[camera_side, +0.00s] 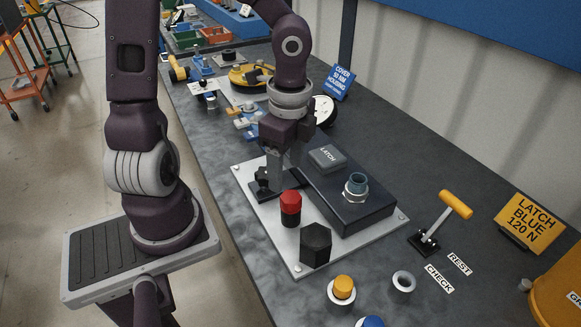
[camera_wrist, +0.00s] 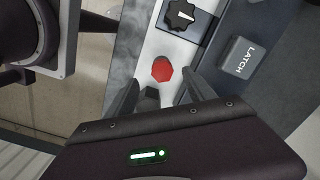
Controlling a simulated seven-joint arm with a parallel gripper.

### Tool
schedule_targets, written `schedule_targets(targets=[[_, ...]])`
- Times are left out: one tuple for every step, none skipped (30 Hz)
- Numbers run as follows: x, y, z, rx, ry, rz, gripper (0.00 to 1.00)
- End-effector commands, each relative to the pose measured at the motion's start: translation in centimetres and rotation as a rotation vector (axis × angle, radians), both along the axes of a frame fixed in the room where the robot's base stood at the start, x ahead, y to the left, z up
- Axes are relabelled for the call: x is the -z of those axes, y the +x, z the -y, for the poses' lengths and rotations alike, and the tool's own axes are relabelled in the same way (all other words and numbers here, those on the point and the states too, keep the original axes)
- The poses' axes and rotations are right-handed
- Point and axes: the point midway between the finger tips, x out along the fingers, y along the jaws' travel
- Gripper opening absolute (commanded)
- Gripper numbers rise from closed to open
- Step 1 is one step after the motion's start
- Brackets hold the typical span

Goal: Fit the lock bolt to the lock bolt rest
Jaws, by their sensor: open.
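A red-topped black piece (camera_side: 291,206), which looks like the lock bolt, stands upright on the pale base plate (camera_side: 277,238). Its red top also shows in the wrist view (camera_wrist: 162,70), between my fingers in the picture. Which part is the lock bolt rest I cannot tell for sure; a black six-sided block (camera_side: 316,244) stands just in front, and a black knob (camera_side: 263,180) on a dark strip is behind. My gripper (camera_side: 284,162) points down, open and empty, above the knob end of the plate. Its fingers (camera_wrist: 163,86) appear apart in the wrist view.
A dark box marked LATCH (camera_side: 328,158) with a threaded metal fitting (camera_side: 356,188) lies right of the gripper. A yellow-handled lever (camera_side: 440,220), a ring (camera_side: 403,282) and an orange button (camera_side: 342,288) stand at the front right. Several parts crowd the back of the table.

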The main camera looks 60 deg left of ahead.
Motion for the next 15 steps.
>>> schedule_targets(targets=[[0.2, 0.4, 0.1, 0.027, -0.036, 0.003, 0.63], [0.2, 0.5, 0.2, 0.043, -0.048, 0.007, 0.63], [0.4, 0.7, 0.3, 0.055, -0.059, 0.010, 0.63], [0.6, 0.7, 0.3, 0.062, -0.064, 0.011, 0.63], [1.0, 0.8, 0.4, 0.066, -0.065, 0.011, 0.63], [1.6, 0.7, 0.4, 0.068, -0.064, 0.010, 0.63], [2.1, 0.7, 0.5, 0.069, -0.066, 0.010, 0.63], [2.7, 0.6, 0.5, 0.070, -0.065, 0.007, 0.63], [3.5, 0.7, 0.5, 0.068, -0.065, 0.007, 0.63], [4.1, 0.7, 0.5, 0.067, -0.065, 0.008, 0.63], [4.7, 0.7, 0.5, 0.067, -0.065, 0.007, 0.63], [5.3, 0.6, 0.5, 0.067, -0.065, 0.008, 0.63], [5.8, 0.6, 0.5, 0.065, -0.064, 0.008, 0.63], [6.2, 0.7, 0.4, 0.065, -0.063, 0.009, 0.63], [6.6, 0.7, 0.4, 0.064, -0.062, 0.010, 0.63]])
